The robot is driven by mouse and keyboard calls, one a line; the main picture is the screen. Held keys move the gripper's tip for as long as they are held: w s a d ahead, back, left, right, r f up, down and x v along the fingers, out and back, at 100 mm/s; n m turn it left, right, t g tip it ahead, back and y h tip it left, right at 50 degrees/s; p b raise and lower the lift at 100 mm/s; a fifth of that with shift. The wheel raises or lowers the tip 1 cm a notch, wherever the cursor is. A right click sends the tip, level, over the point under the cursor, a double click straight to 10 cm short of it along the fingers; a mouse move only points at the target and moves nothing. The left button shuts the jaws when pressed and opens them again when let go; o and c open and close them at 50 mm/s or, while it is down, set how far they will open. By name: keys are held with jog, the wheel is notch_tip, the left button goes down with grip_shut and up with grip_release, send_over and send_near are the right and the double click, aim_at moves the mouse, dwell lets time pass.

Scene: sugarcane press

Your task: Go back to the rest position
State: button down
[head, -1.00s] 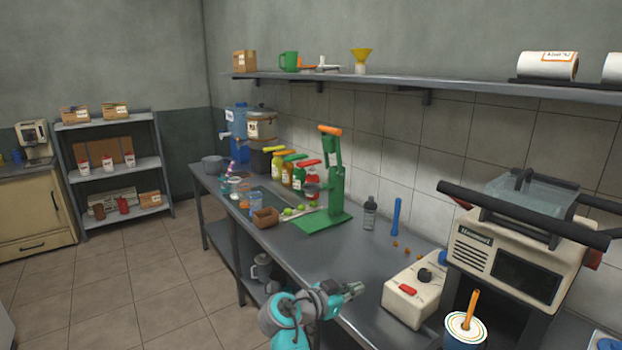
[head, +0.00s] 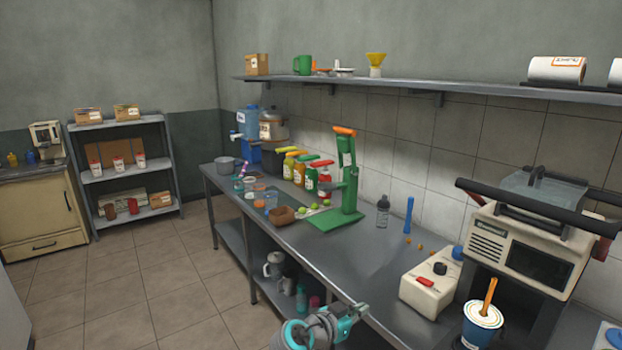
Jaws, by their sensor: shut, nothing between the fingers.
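My gripper (head: 358,313) shows at the bottom middle of the head view, on my teal and grey arm. It is shut and empty, in front of the long steel counter (head: 330,255) or over its front edge; I cannot tell which. It appears to touch nothing. Most of the arm is below the picture's edge.
The press (head: 520,240) stands at the right, with a white control box (head: 430,288) and a cup with an orange stick (head: 481,325) near it. A green hand juicer (head: 347,190), bottles and a brown bowl (head: 283,215) stand farther back. Floor (head: 150,285) at left is clear.

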jog(key=s+d+f+n+t+y, duration=0.1)
jog(key=s+d+f+n+y, duration=0.15)
jog(key=s+f, duration=0.4)
jog(key=s+d+f+n+y, duration=0.2)
jog(key=s+f+n, duration=0.15)
jog(key=f, duration=0.65)
jog(key=s+d+f+n+t+y, duration=0.15)
jog(key=s+f, duration=0.25)
jog(key=s, duration=0.5)
jog(key=s+f+n+g+y, duration=0.1)
jog(key=s+f+y, duration=0.1)
jog(key=s+f, duration=0.45)
jog(key=s+r+n+t+y, duration=0.1)
jog(key=s+r+y, duration=0.15)
jog(key=s, duration=0.85)
jog(key=s+r+n+t+y, duration=0.1)
jog(key=s+r, duration=0.3)
jog(key=s, duration=0.7)
jog(key=s+r+t, duration=0.1)
jog(key=s+r, duration=1.1)
jog(key=r, duration=0.3)
jog(key=shift+s+d, duration=0.15)
jog(key=shift+s, duration=0.1)
jog(key=shift+m+t, duration=0.25)
